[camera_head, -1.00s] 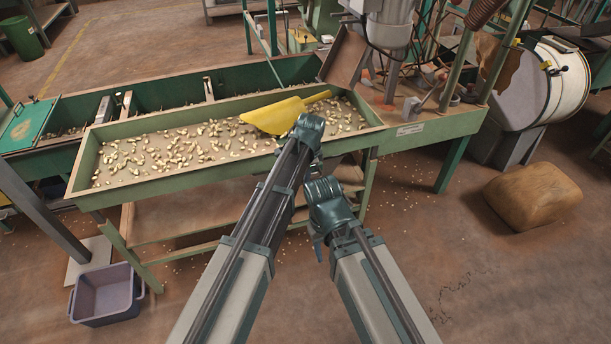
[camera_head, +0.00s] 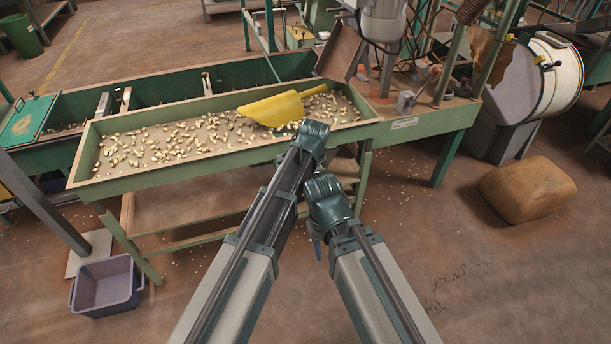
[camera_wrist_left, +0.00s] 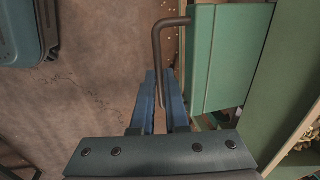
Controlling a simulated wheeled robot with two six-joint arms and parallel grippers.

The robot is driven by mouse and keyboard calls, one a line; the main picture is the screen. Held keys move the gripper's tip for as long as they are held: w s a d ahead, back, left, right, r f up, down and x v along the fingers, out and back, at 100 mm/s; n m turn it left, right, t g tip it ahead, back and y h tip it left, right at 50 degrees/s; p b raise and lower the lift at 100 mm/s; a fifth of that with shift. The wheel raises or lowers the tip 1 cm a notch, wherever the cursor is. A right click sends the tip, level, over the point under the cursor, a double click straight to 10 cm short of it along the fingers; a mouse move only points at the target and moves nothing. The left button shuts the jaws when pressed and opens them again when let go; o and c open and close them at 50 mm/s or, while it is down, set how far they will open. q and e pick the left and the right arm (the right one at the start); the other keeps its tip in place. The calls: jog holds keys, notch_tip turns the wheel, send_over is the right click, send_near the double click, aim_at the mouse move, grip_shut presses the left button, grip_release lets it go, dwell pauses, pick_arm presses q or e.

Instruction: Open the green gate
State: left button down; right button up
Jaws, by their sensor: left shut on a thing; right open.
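The green gate (camera_wrist_left: 220,60) is a flat panel in the left wrist view, with a bent dark metal handle (camera_wrist_left: 157,45) on its left side. My left gripper (camera_wrist_left: 162,85) has its blue fingers on either side of the handle's lower end and is shut on it. In the head view my arms hide the left gripper, and I cannot make out the gate there. My right gripper (camera_head: 317,248) shows only as a small blue part beneath my right arm. It is open and touches nothing that I can see.
A green tray (camera_head: 130,178) of nuts holds a yellow scoop (camera_head: 270,110). A purple-grey tub (camera_head: 106,288) stands on the floor at lower left. A brown sack (camera_head: 527,188) lies at right, with a drum (camera_head: 550,78) behind it. The floor between is clear.

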pick_arm(q)
jog(key=shift+s+d, duration=0.25)
jog(key=shift+s, duration=0.55)
pick_arm(e)
jog(key=shift+s+d, duration=0.15)
jog(key=shift+s, duration=0.25)
pick_arm(q)
jog(key=c, duration=0.9)
grip_release()
